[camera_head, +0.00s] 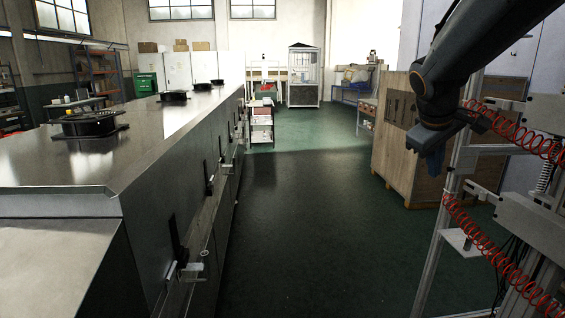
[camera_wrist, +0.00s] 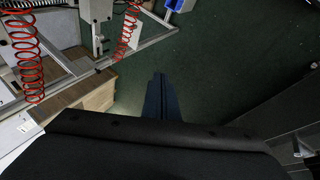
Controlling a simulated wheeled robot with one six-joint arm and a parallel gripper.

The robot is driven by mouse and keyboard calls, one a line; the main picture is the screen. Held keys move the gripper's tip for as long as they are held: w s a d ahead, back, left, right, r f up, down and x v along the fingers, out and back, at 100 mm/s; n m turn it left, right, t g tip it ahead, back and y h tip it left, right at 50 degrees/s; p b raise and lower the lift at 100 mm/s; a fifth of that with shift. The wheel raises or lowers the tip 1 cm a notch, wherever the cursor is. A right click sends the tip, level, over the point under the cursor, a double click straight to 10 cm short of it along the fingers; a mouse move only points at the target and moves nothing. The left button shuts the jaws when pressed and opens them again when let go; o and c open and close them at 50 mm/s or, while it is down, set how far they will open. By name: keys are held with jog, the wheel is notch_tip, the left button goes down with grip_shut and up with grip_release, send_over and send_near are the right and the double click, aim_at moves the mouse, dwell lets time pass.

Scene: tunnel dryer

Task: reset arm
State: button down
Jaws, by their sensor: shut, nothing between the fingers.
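My gripper (camera_head: 433,165) hangs from the folded dark arm at the upper right of the head view. Its fingers point down, in front of the wooden crate and left of the metal frame with red coiled hoses. In the wrist view my gripper (camera_wrist: 158,80) shows as narrow dark blue fingers close together over the green floor. It is shut and holds nothing.
A long steel dryer (camera_head: 170,140) with latched side doors runs along the left. A large wooden crate (camera_head: 410,165) and an aluminium frame (camera_head: 440,240) stand at the right. The green floor (camera_head: 310,220) between them is clear. A small cart (camera_head: 261,125) stands farther back.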

jog(key=s+a+f+m+g+y, duration=0.2)
jog(key=s+a+f, duration=0.6)
jog(key=s+f, duration=0.2)
jog(key=s+a+f+m+g+y, duration=0.2)
jog(key=s+a+f, duration=0.7)
jog(key=f, duration=0.4)
jog(key=shift+s+a+f+y, duration=0.2)
jog(key=shift+s+y, duration=0.1)
jog(key=shift+s, duration=0.45)
